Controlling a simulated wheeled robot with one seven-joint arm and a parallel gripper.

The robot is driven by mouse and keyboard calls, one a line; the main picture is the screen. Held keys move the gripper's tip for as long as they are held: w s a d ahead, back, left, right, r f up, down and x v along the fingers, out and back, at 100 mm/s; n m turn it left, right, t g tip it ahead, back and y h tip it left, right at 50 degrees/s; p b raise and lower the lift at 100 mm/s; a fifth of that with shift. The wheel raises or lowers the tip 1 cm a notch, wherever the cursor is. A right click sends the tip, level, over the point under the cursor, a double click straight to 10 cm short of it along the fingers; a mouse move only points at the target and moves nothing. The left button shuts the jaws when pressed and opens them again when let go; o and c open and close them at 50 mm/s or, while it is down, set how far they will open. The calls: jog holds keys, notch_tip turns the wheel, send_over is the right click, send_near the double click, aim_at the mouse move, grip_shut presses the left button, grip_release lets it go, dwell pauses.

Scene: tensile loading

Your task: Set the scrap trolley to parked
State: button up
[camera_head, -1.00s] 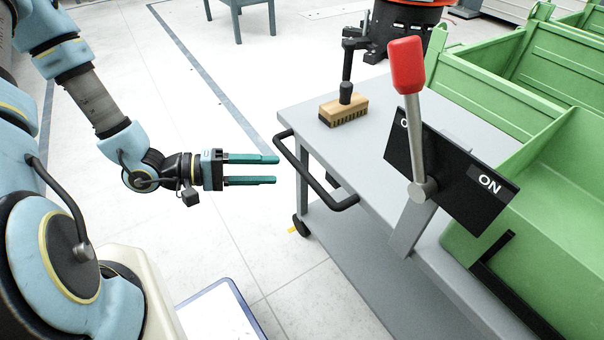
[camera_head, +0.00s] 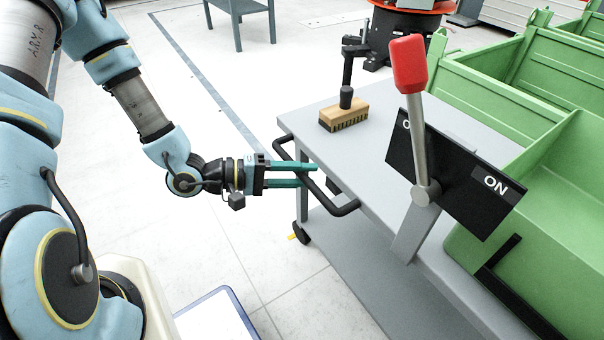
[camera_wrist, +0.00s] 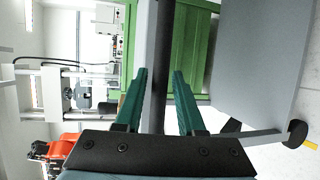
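The grey trolley (camera_head: 368,160) stands right of my arm, with a black bar handle (camera_head: 325,197) on its near left end. A lever with a red grip (camera_head: 408,64) stands nearly upright before a black plate (camera_head: 465,182). The plate reads "ON" at right; its left label is mostly hidden, only an "O" showing. My gripper (camera_head: 311,175) is open at the handle, with its teal fingers overlapping the bar. In the wrist view the dark bar (camera_wrist: 161,40) runs between the two spread fingers (camera_wrist: 161,75); I cannot tell whether they touch it.
A wooden brush (camera_head: 344,114) lies on the trolley top. Green bins (camera_head: 545,210) fill the right side. A black and orange machine (camera_head: 400,25) stands behind. A blue-grey table (camera_head: 240,8) is at the back.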

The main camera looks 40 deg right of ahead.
grip_shut()
dwell(1.1)
